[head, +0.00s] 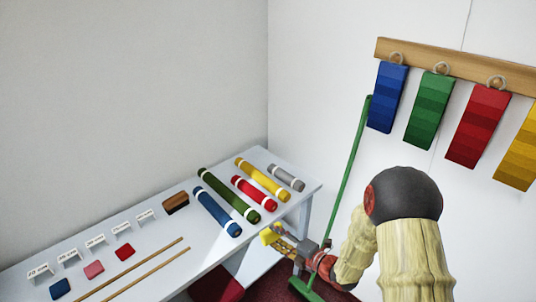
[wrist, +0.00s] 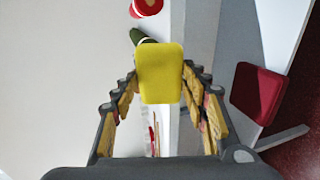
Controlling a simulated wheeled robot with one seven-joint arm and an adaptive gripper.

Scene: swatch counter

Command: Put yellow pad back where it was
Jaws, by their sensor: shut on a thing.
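The yellow pad (wrist: 160,70) is a small rounded square held between the fingertips of my gripper (wrist: 160,88) in the wrist view. In the head view the pad (head: 268,233) is small and partly hidden, at the front edge of the white table near the blue roll. My gripper (head: 284,244) is shut on it there. Blue (head: 60,288), pink (head: 94,268) and red (head: 125,252) pads lie at the table's left part, in a row before small white label cards (head: 96,240). I cannot tell from these views whether the held pad touches the table.
Rolls in blue (head: 217,212), green (head: 229,195), red (head: 254,193), yellow (head: 263,179) and grey (head: 286,177) lie on the table (head: 165,236). A wooden brush (head: 175,202) and two sticks (head: 136,270) lie nearby. A red stool (head: 217,287) and green broom (head: 345,185) stand close by.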

